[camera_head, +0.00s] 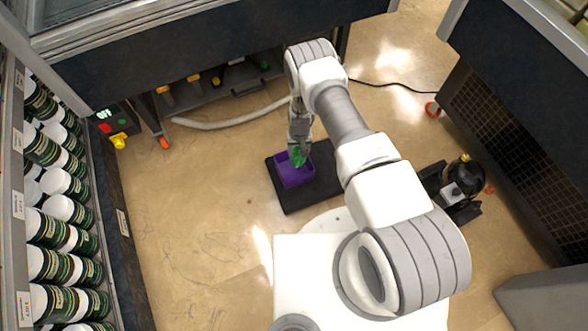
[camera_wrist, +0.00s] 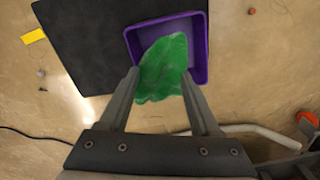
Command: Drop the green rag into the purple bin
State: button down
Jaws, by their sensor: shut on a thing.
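The green rag (camera_wrist: 163,68) hangs between the two fingers of my gripper (camera_wrist: 163,85), which is shut on it. In the head view the rag (camera_head: 298,156) shows as a small green patch below my gripper (camera_head: 299,147). The purple bin (camera_head: 291,178) stands open on a black mat. In the wrist view the rag covers part of the bin (camera_wrist: 205,40), and the rag's lower end overlaps its opening. How high the rag is above the bin's floor I cannot tell.
The black mat (camera_wrist: 80,40) lies on the tan floor. Shelves of cans (camera_head: 60,210) stand at left, with a red and green button box (camera_head: 108,122). A white hose (camera_head: 220,122) lies behind. A dark pump-like device (camera_head: 462,178) is at right. Floor left of the mat is clear.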

grip_release()
notch_tip(320, 180, up, 18)
jog(key=p, duration=0.6)
jog(key=shift+f, duration=0.25)
